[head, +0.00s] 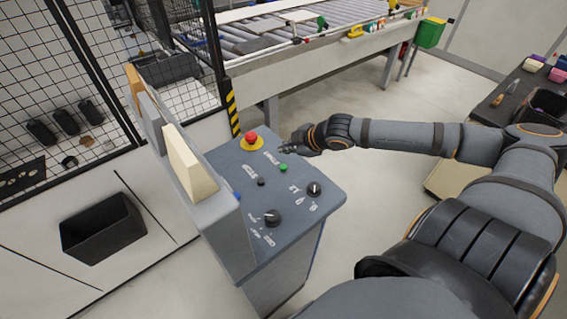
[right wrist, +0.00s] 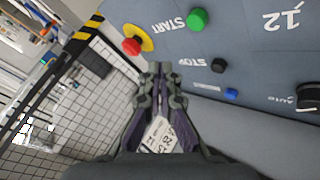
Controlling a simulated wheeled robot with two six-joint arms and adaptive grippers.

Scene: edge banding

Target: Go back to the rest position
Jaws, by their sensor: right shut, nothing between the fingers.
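My right gripper (head: 292,147) is at the far edge of the grey-blue control panel (head: 296,213), near its green start button (head: 283,168) and right of the red emergency stop (head: 251,138). In the right wrist view the right gripper (right wrist: 159,68) is shut and empty. That view shows the red stop button (right wrist: 131,46) on its yellow base, the green button (right wrist: 197,19) and the black stop button (right wrist: 218,65) ahead of the fingers. I cannot tell the gap between fingertips and panel. My left gripper is not in view.
A black mesh fence (head: 90,60) stands at the left. A black bin (head: 101,228) sits at lower left. Upright boards (head: 190,163) stand left of the panel. A roller conveyor (head: 290,40) runs behind. A dark table (head: 515,92) is at the right. The floor between is clear.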

